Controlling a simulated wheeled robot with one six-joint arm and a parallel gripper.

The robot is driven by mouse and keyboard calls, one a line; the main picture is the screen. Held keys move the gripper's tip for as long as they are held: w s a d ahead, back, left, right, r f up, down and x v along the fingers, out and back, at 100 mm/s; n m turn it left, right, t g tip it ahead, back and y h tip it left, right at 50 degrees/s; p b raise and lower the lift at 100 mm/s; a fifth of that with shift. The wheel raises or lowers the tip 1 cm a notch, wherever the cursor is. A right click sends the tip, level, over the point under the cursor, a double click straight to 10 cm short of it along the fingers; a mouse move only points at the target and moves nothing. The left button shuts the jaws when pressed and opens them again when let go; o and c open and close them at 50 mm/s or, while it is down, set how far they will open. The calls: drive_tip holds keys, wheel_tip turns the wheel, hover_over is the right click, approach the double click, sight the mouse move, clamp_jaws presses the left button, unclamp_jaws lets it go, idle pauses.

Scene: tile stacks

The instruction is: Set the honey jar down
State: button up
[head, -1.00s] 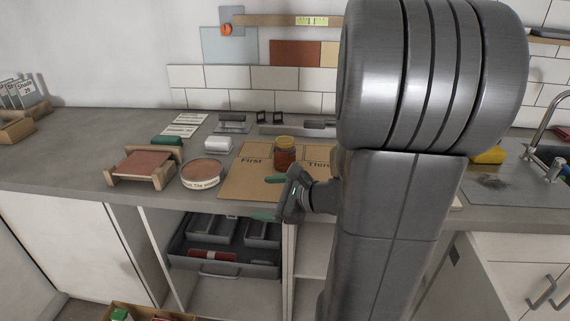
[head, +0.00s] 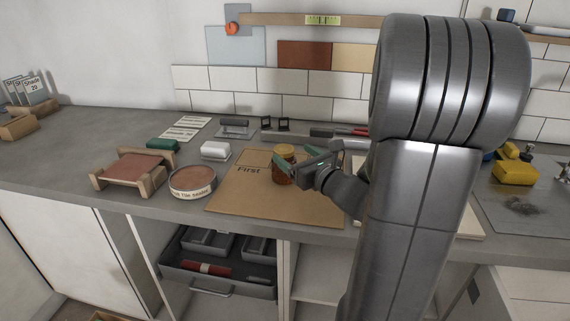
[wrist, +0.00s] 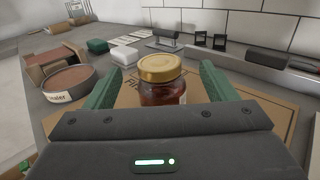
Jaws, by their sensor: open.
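The honey jar (head: 284,168), amber with a gold lid, stands upright on a brown board (head: 238,197) marked "First", to the right of that word. My gripper (head: 311,156) is open beside the jar in the head view, its green fingers pointing toward it. In the wrist view the jar (wrist: 162,82) shows ahead of the palm, between the two green fingers, with a gap on each side. The palm hides the jar's base there. My arm covers the board's right part in the head view.
Left of the board are a round tin of reddish material (head: 193,181), a wooden rack with a reddish tile (head: 133,169), a white block (head: 215,150) and a green block (head: 162,145). Grey tools line the back. An open drawer (head: 220,270) sits below the counter.

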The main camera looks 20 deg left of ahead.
sight(279, 146)
drive_tip(key=shift+f+x, duration=0.2)
drive_tip(key=shift+x, duration=1.65)
drive_tip(key=shift+f+x, duration=0.25)
drive_tip(key=shift+x, duration=1.6)
